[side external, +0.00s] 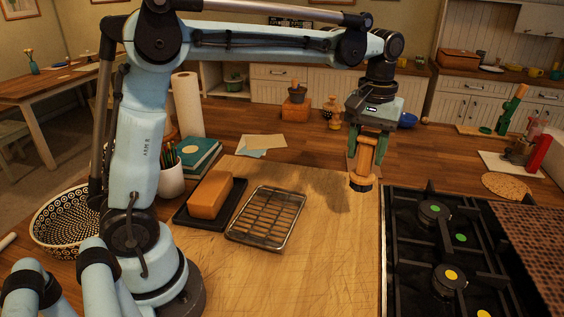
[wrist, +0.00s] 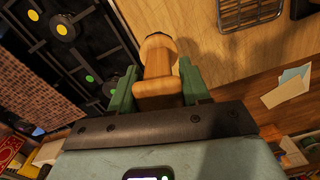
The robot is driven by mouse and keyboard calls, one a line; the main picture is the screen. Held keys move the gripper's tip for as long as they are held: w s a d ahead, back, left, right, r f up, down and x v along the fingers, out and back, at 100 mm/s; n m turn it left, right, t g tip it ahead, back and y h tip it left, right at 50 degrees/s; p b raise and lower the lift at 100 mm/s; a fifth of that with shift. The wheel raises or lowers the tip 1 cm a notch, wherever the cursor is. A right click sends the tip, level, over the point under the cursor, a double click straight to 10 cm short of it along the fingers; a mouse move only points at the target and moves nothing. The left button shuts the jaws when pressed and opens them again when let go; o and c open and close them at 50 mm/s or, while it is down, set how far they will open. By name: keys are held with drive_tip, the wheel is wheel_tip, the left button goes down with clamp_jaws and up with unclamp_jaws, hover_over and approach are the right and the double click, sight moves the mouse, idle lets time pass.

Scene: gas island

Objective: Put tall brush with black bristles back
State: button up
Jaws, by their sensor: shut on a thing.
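The tall brush (side external: 362,168) has a turned light-wood body with a dark underside at its lower end. My gripper (side external: 367,152) is shut on it, with one green finger on each side, and holds it roughly upright at the right edge of the wooden board, by the hob. The board below its lower end is partly hidden, so I cannot tell whether it touches. In the wrist view the brush (wrist: 157,70) sits between the green fingers of my gripper (wrist: 155,88). Its bristles are not clearly visible there.
The black gas hob (side external: 410,250) lies just right of the brush. A wire rack (side external: 266,217) and a dark tray (side external: 183,219) with an orange-brown block (side external: 210,195) lie left on the board (side external: 330,270). The board's front middle is clear. A paper roll (side external: 188,105) stands behind my arm.

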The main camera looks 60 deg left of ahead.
drive_tip(key=shift+w+a+f+n, duration=0.45)
drive_tip(key=shift+w+a+f, duration=0.9)
drive_tip(key=shift+a+f, duration=0.5)
drive_tip(key=shift+w+a+f+n, duration=0.4)
drive_tip(key=shift+w+a+f, duration=0.95)
drive_tip(key=shift+f, duration=0.8)
drive_tip(key=shift+w+a+f+n, duration=0.45)
drive_tip(key=shift+w+a+f, duration=0.85)
drive_tip(key=shift+a+f, duration=0.55)
drive_tip(key=shift+d+f, duration=0.15)
drive_tip(key=shift+f, duration=0.15)
drive_tip(key=o, duration=1.3)
drive_tip(key=shift+o, duration=0.2)
drive_tip(key=shift+r, duration=0.1)
